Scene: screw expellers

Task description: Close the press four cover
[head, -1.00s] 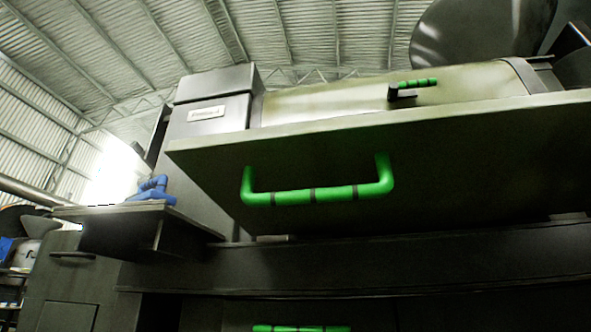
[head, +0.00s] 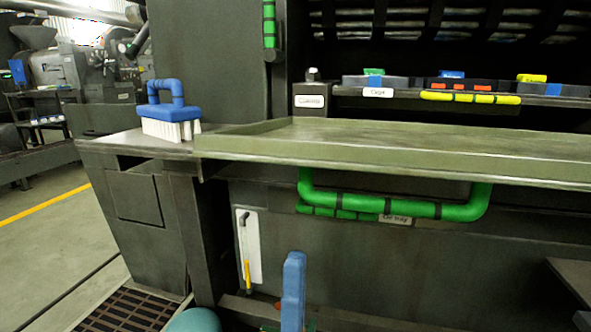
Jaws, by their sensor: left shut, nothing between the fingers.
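The press cover (head: 390,150) is a long olive-grey panel that juts out nearly level toward me across the middle right of the head view. Its green bar handle (head: 400,206) hangs below the front edge. Behind it the press front is open and dark slatted bars (head: 420,20) show inside. No press number is readable. My left gripper (head: 293,275) shows as a blue upright piece at the bottom centre, below and apart from the handle. It is shut and empty. My right gripper is not in view.
A blue-handled brush (head: 170,112) stands on a side shelf (head: 130,148) left of the cover. Behind the cover is a ledge (head: 430,106) with labelled parts and a yellow handle. An oil tray label (head: 395,219) is below. Open floor (head: 40,240) lies at left.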

